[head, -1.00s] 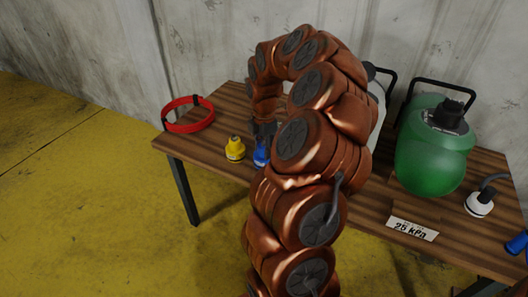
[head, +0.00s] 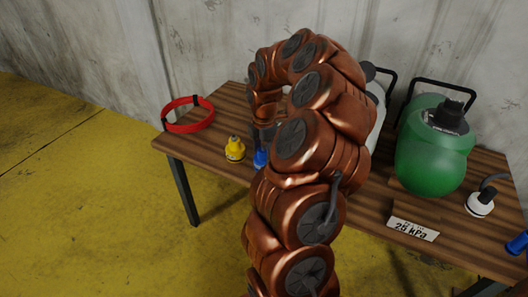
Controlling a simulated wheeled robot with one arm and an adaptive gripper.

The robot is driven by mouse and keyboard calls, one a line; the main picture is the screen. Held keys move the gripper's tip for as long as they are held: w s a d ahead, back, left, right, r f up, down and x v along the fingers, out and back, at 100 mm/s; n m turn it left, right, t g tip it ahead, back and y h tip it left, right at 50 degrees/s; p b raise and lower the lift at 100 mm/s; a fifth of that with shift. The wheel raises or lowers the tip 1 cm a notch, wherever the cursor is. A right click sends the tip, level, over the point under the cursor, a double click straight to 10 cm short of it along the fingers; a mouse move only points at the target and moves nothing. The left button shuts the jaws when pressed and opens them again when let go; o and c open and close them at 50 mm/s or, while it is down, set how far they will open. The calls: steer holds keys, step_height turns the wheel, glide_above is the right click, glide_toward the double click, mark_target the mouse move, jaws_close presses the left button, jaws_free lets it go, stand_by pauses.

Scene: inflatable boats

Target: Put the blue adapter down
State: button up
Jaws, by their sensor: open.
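The blue adapter (head: 260,158) stands on the wooden table (head: 223,112), just right of the yellow adapter (head: 235,149). My arm hides its right side. My gripper (head: 265,135) is just above the blue adapter, partly hidden behind my own arm links. It is open, and the adapter appears to rest on the tabletop below it. Whether the fingers still touch the adapter cannot be seen.
A red ring (head: 188,114) lies at the table's left end. A green pump (head: 433,150), a white adapter with a hose (head: 480,203), a "25 kPa" sign (head: 412,229) and another blue part (head: 518,243) are on the right. A white container is partly hidden behind my arm.

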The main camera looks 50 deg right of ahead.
steer(key=shift+r, duration=0.1)
step_height(320, 180, up, 12)
steer(key=shift+f+p, duration=0.1)
steer(key=shift+p, duration=0.6)
steer(key=shift+r, duration=0.2)
steer(key=shift+a, duration=0.15)
steer(key=s+a+r+m, duration=0.1)
steer(key=s+a+m, duration=0.1)
steer(key=a, duration=0.8)
steer(key=s+a+r+m, duration=0.2)
steer(key=a, duration=0.9)
steer(key=s+a+f+m+g, duration=0.1)
steer(key=s+a+f+m, duration=0.2)
steer(key=s, duration=0.6)
steer(key=s+a+f+m+g, duration=0.1)
steer(key=s+a+f+m, duration=0.1)
steer(key=s+a+m, duration=0.6)
steer(key=shift+s+f+g, duration=0.3)
steer(key=shift+s+f, duration=0.1)
steer(key=shift+s, duration=0.4)
